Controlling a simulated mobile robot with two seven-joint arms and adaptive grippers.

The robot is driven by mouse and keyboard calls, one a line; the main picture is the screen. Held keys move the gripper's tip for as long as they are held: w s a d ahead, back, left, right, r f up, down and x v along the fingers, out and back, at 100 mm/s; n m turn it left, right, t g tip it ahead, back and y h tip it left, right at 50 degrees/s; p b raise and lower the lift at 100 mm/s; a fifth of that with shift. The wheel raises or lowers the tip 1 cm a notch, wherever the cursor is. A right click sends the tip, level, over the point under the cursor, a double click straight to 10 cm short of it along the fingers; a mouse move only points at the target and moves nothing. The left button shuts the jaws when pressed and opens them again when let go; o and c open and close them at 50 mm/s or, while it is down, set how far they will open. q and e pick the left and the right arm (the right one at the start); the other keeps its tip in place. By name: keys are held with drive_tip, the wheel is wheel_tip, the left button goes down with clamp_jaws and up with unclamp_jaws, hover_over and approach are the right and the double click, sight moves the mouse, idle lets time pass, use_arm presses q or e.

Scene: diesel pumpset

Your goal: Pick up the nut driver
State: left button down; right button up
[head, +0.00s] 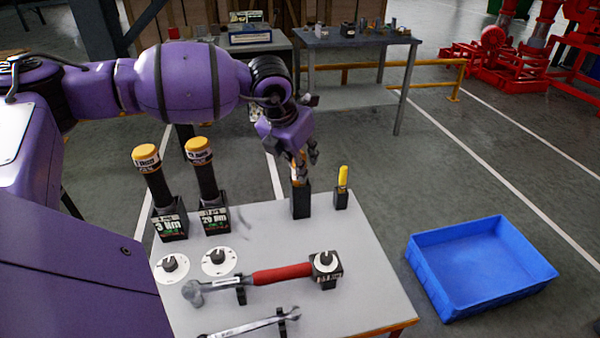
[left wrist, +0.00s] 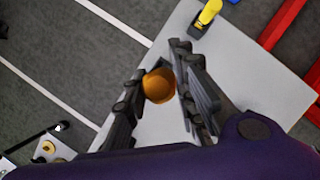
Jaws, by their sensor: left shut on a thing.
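The nut driver shows as a round orange handle end (left wrist: 158,86) between the fingers of my left gripper in the left wrist view. In the head view only a small orange part (head: 297,182) shows below the fingers. Its lower part is hidden in a tall black holder (head: 301,203) on the grey table. My left gripper (head: 303,162) points down from above the holder and is shut on the handle. It also shows in the left wrist view (left wrist: 160,98). My right gripper is in neither view.
A yellow-handled tool (head: 343,177) stands in a small holder close to the right. Two black torque tools (head: 205,172) stand at left. A blue crate (head: 440,268) sits on the floor at right.

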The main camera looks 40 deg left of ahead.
use_arm(q)
wheel_tip(320, 180, up, 18)
idle(0.8)
drive_tip(key=c, duration=2)
unclamp_jaws()
drive_tip(key=shift+c, duration=0.2)
clamp_jaws()
